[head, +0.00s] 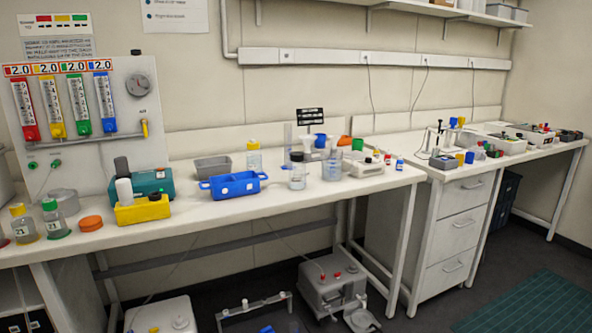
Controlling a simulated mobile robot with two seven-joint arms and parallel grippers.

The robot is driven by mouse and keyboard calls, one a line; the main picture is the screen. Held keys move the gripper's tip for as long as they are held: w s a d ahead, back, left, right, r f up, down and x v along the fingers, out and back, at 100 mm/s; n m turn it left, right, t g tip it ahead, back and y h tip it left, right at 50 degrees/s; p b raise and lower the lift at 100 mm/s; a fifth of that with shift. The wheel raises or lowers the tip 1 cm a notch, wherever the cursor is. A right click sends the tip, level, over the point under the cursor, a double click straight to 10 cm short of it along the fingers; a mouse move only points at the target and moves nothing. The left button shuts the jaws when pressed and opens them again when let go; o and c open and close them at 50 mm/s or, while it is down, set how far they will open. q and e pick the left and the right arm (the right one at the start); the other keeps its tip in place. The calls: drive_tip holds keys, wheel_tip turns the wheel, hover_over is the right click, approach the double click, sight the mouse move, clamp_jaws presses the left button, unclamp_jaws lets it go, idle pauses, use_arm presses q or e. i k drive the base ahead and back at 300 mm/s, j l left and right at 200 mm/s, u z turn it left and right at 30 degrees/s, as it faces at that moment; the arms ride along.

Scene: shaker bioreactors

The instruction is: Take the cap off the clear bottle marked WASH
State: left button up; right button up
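Neither of my grippers shows in the head view. A clear bottle with a dark cap (297,172) stands upright near the front edge of the bench, right of the blue tray. A clear bottle with a yellow cap (254,160) stands behind the blue tray. Both caps are on. The labels are too small to read, so I cannot tell which bottle is marked WASH.
The white bench (330,195) runs along the wall. A blue tray (233,186), a grey tray (212,167), a yellow box (142,210) and a clear beaker (332,167) are nearby. Small bottles (54,220) stand at far left. Equipment (332,287) sits on the floor below.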

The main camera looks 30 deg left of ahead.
sight(297, 171)
drive_tip(key=i+l+u, duration=0.15)
drive_tip(key=i+u, duration=0.3)
drive_tip(key=i+l+u, duration=0.25)
drive_tip(key=i+u, duration=0.2)
drive_tip(key=i+l+u, duration=0.3)
drive_tip(key=l+u, duration=0.15)
drive_tip(key=i+l+u, duration=0.25)
drive_tip(key=l+u, duration=0.2)
drive_tip(key=i+l+u, duration=0.2)
drive_tip(key=l+u, duration=0.3)
drive_tip(key=l, duration=0.15)
